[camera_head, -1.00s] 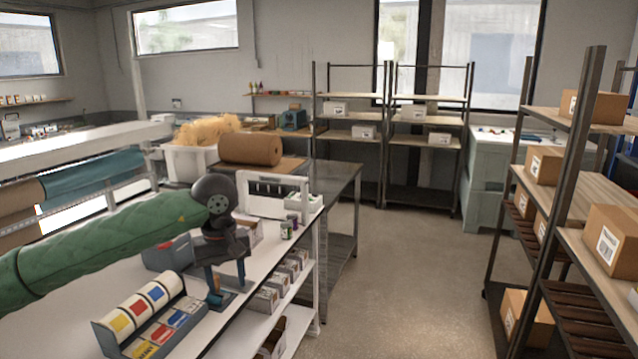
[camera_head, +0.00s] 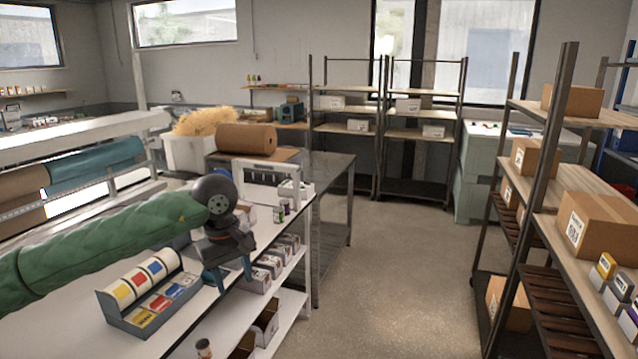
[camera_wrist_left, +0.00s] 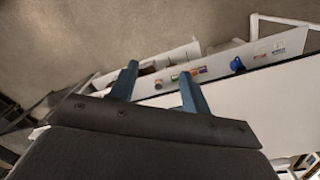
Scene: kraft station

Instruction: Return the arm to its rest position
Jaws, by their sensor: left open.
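My left arm, in a green quilted sleeve, reaches in from the left in the head view. Its gripper (camera_head: 231,274) points down above the near right edge of the white table (camera_head: 75,330). The two blue fingers are apart and nothing shows between them. In the left wrist view the open fingers (camera_wrist_left: 157,80) also stand apart, with floor and a white table edge beyond them. My right arm and gripper are not in view.
A holder of coloured labels (camera_head: 150,295) stands left of the gripper. A rack with cartons (camera_head: 590,225) stands right. The aisle floor (camera_head: 400,270) is clear.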

